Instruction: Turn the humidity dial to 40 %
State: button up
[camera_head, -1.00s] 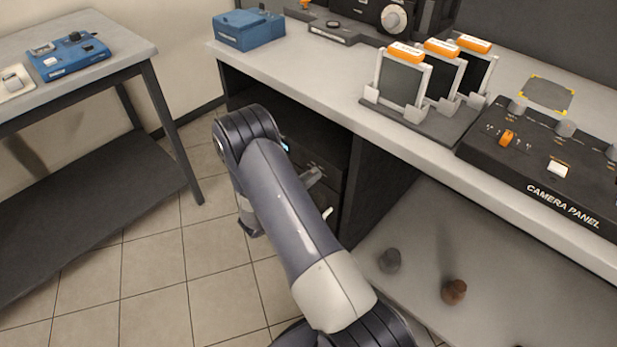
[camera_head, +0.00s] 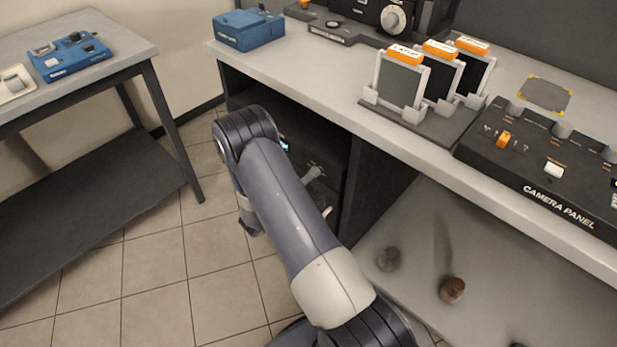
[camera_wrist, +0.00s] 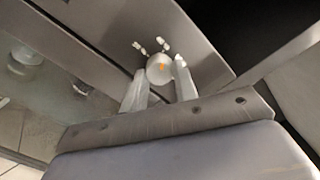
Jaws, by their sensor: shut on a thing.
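The humidity dial (camera_wrist: 158,68) is a small round white knob with an orange mark, on a grey panel (camera_wrist: 110,30) in the wrist view. My gripper (camera_wrist: 163,74) has its two pale fingers on either side of the knob and is shut on it. Several small white marks sit around the knob's far side; I cannot read them or tell the setting. In the head view my arm reaches down toward the dark cabinet (camera_head: 335,165) under the bench, and the dial cannot be made out there.
A glass pane (camera_wrist: 35,85) lies left of the panel. The bench (camera_head: 330,95) above carries a blue box (camera_head: 248,30), a rack of framed plates (camera_head: 400,82) and the camera panel (camera_head: 540,165). A table (camera_head: 110,55) stands at the left, with open floor between.

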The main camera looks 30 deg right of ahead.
jog(key=o, duration=1)
jog(key=v, duration=1)
jog(key=shift+s+a, duration=0.1)
jog(key=shift+a, duration=0.3)
jog(key=x, duration=1.1)
jog(key=shift+a, duration=0.1)
